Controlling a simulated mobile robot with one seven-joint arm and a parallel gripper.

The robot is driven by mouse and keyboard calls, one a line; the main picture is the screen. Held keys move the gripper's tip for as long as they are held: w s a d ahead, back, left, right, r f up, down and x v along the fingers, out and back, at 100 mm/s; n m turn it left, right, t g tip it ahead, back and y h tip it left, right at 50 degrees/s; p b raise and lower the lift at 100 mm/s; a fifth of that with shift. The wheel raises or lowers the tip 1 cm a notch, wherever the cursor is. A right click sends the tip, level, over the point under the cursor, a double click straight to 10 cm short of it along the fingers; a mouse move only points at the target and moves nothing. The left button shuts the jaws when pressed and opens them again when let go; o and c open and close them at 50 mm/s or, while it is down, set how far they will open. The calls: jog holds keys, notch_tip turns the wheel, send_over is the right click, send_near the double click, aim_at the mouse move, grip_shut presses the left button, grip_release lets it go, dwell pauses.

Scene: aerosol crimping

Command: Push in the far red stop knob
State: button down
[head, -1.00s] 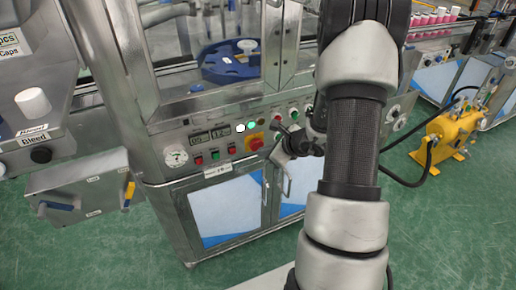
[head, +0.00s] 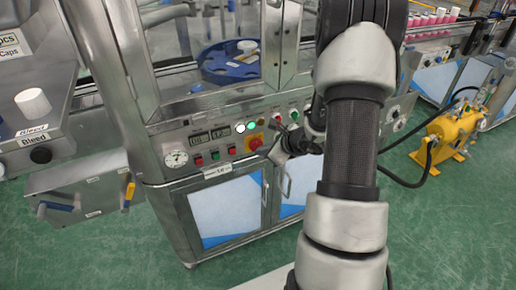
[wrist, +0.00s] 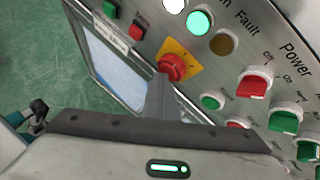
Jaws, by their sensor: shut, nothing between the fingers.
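The red stop knob (wrist: 174,67) is a round mushroom head on a yellow square plate, set in the grey control panel. It also shows in the head view (head: 254,144), at the right part of the panel. My gripper (wrist: 161,80) is shut and empty. Its fingertips reach up to the lower edge of the knob in the wrist view, just in front of the plate; I cannot tell whether they touch. In the head view my gripper (head: 272,157) is right beside and slightly below the knob.
White and green lamps (wrist: 200,22) are lit above the knob. A red selector switch (wrist: 253,86) and green switches sit to its right. Red and green push buttons (wrist: 137,31) are to its left. Cabinet doors (head: 226,210) lie below the panel.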

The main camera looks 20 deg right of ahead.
jog(key=shift+s+b, duration=0.45)
jog(key=shift+s, duration=0.3)
jog(key=shift+s+b, duration=0.95)
jog(key=shift+s, duration=1.55)
